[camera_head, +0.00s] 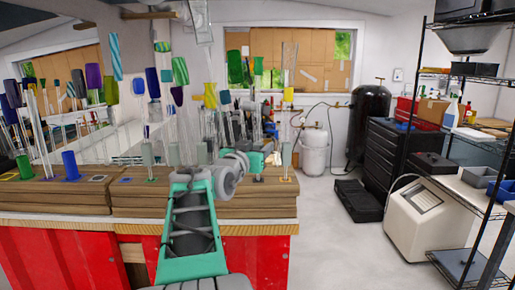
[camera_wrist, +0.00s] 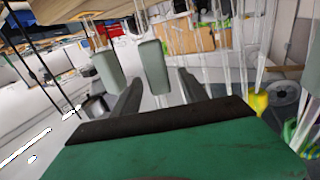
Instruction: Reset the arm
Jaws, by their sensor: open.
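My gripper shows in the wrist view (camera_wrist: 159,76) with its two dark fingers spread apart and nothing clasped between them. Beyond the fingertips are two grey-green sleeves, one on the left (camera_wrist: 106,73) and one near the middle (camera_wrist: 153,66), on clear glass rods; how far they are from the fingers is hard to tell. In the head view my green and grey arm reaches over the front of the wooden bench (camera_head: 60,197), its end among the rods. The fingers cannot be made out there. A grey-green sleeve (camera_head: 286,154) stands right of the arm's end.
Several clear rods with coloured sleeves stand along the bench, including a blue one (camera_head: 71,165) and a yellow one (camera_head: 210,96). Right of the bench is open floor (camera_head: 330,250). A black drawer cabinet (camera_head: 391,155) and a wire shelf (camera_head: 440,120) stand farther right.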

